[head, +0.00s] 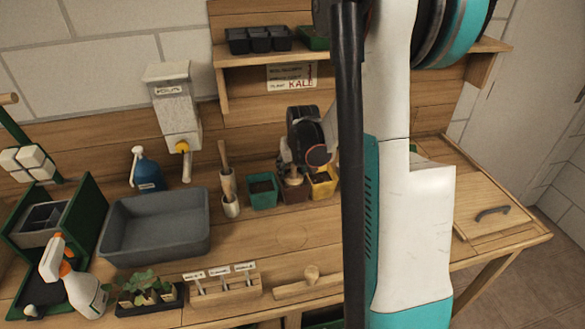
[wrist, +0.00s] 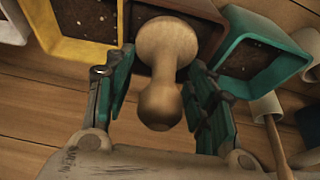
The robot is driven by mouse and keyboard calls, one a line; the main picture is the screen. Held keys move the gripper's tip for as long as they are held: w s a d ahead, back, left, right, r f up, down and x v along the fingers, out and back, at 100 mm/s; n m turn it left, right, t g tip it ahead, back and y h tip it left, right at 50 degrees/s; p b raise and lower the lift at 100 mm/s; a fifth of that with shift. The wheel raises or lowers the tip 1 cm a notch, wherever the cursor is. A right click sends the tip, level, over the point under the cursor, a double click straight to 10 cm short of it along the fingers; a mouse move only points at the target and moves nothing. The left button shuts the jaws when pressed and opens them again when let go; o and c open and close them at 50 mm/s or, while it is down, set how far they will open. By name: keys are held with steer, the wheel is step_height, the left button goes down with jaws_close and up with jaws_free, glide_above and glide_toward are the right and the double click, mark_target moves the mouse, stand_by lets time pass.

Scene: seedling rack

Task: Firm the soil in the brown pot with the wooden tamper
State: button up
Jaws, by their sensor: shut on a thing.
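My gripper (wrist: 163,72) is shut on the wooden tamper (wrist: 160,104), a turned piece with a rounded knob and a wide round end. In the wrist view the wide end is at the brown pot (wrist: 194,10), overlapping its rim and soil. I cannot tell whether it touches the soil. In the head view my gripper (head: 294,163) is over the brown pot (head: 295,193), and the tamper (head: 293,178) shows just below it. The brown pot stands between a teal pot (head: 262,193) and a yellow pot (head: 323,186).
A wooden-handled tool stands in a pale cup (head: 231,207) left of the teal pot. A grey tub (head: 155,228), a label rack (head: 222,292), a seedling tray (head: 150,303) and a spray bottle (head: 75,280) are further left and front. A wooden piece with a knob (head: 311,281) lies in front.

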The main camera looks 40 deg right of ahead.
steer(key=shift+r+p, duration=3.05)
steer(key=shift+r, duration=1.45)
steer(key=shift+s+f, duration=0.1)
